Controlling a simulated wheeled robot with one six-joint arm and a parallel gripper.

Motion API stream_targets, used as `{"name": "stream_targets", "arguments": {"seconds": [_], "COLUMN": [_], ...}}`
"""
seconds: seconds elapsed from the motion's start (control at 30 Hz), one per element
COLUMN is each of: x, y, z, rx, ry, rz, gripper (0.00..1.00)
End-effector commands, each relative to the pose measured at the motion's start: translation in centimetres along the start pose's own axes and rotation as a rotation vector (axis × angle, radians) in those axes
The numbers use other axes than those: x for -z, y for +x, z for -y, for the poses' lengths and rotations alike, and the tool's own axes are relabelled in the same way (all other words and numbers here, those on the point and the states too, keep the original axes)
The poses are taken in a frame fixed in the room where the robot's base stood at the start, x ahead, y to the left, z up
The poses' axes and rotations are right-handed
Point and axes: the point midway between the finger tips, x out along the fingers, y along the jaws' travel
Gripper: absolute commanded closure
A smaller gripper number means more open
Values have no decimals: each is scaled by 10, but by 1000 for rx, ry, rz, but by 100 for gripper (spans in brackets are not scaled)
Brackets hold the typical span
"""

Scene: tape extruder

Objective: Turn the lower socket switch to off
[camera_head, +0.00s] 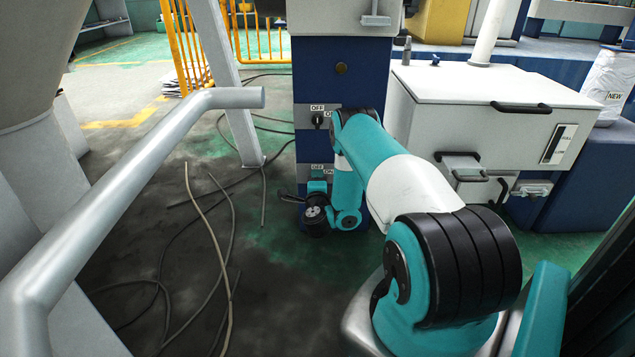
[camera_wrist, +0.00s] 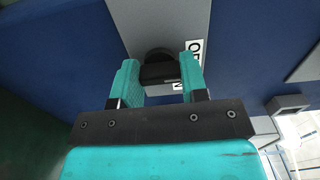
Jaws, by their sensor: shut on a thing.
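The lower socket switch sits low on the blue column, on a grey plate (camera_head: 330,172) with OFF and ON labels. In the wrist view its black knob (camera_wrist: 158,73) lies between the two teal fingers of my gripper (camera_wrist: 161,76), which is shut on it. The OFF label (camera_wrist: 195,52) is partly covered by the right finger, and the other label is mostly hidden. In the head view my gripper (camera_head: 317,187) is small, just below the labels, and the knob cannot be made out there. The knob's exact pointing is unclear.
An upper switch (camera_head: 318,120) with its own OFF label is on the same column (camera_head: 340,75). A white machine box (camera_head: 490,110) with handles stands right of it. A grey pipe rail (camera_head: 130,185) is at left. Loose cables (camera_head: 215,245) lie on the floor.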

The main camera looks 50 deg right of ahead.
Motion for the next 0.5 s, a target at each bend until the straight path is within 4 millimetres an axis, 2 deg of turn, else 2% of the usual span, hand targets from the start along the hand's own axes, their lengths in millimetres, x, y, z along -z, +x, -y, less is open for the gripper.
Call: {"name": "stream_targets", "arguments": {"seconds": [0.17, 0.2, 0.3, 0.5], "x": [1, 1, 1, 0], "y": [0, 0, 0, 0], "z": [0, 0, 0, 0], "rx": [1, 1, 1, 1], "ry": [-3, -3, -2, -1], "rz": [-2, -2, -1, -1], "gripper": [83, 53, 34, 34]}}
